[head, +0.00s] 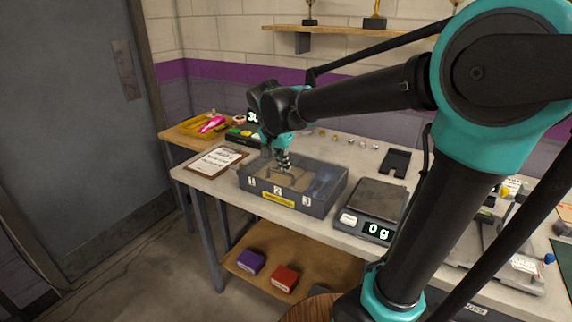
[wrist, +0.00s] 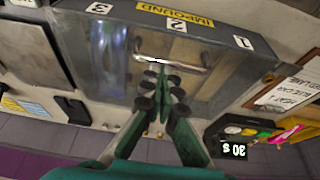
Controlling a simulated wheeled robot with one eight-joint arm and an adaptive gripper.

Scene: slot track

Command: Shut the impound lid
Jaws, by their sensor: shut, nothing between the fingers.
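The impound box (head: 279,199) is a grey case with a yellow label and compartments numbered 1, 2 and 3; it stands on the bench. Its clear lid (wrist: 112,66) lies roughly flat across the top; whether a small gap remains is hard to tell. A pale bar handle (wrist: 192,66) is on the lid. Brownish and blue shapes show through the lid. My gripper (head: 284,170) is over the lid from above. In the wrist view my gripper (wrist: 158,66) is shut and empty, its tips at the handle's middle, touching or very close.
A scale (head: 377,205) reading 0 g stands right of the box. A clipboard (head: 216,161) lies to the left, with a yellow tray (head: 198,124) and a timer display (wrist: 234,148) behind. Small pieces line the back of the bench. Purple and red boxes (head: 285,278) sit on the lower shelf.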

